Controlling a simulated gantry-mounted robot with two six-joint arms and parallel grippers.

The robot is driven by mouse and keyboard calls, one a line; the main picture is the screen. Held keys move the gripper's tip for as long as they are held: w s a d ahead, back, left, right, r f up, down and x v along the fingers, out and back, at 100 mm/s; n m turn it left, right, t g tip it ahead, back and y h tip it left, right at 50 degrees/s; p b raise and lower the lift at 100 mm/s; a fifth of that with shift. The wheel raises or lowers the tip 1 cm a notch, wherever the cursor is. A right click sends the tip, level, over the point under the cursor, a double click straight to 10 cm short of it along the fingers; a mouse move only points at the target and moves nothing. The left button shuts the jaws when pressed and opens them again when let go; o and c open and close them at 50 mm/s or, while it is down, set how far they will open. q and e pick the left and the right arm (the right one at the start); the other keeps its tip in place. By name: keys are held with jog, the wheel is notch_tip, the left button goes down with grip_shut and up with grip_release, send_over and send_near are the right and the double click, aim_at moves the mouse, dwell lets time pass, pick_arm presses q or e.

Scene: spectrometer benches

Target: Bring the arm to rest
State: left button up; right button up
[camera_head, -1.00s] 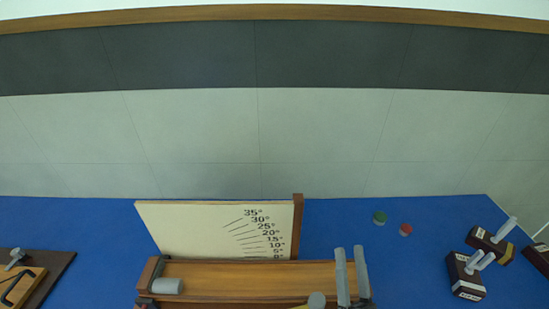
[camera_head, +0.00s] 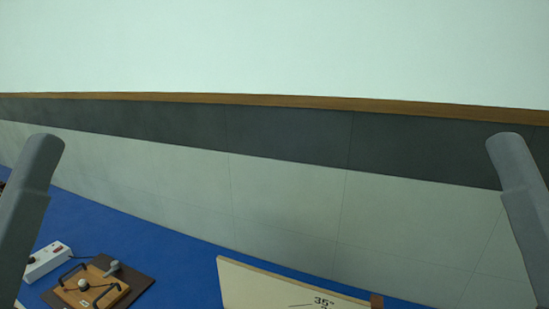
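Two grey rounded uprights, which look like parts of my arms, stand at the left and right edges of the head view. They rise from the lower edges and are held apart, with the wide middle between them empty. No fingers or fingertips can be made out on either side, so I cannot see my grippers or anything in them.
A blue bench top (camera_head: 175,260) runs along the tiled wall (camera_head: 280,195). A cream angle board (camera_head: 265,287) shows its top at the bottom edge. At lower left are a wooden block with black handles (camera_head: 75,291), a brown board (camera_head: 133,287) and a white power box (camera_head: 45,261).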

pick_arm(q)
notch_tip(320, 180, up, 25)
jog(key=p, duration=2.2)
notch_tip(320, 180, down, 34)
jog(key=b, duration=3.3)
jog(key=shift+r+b, duration=0.2)
jog(key=shift+b, duration=0.1)
notch_tip(320, 180, up, 33)
jog(key=p, duration=3.3)
jog(key=shift+r, duration=0.2)
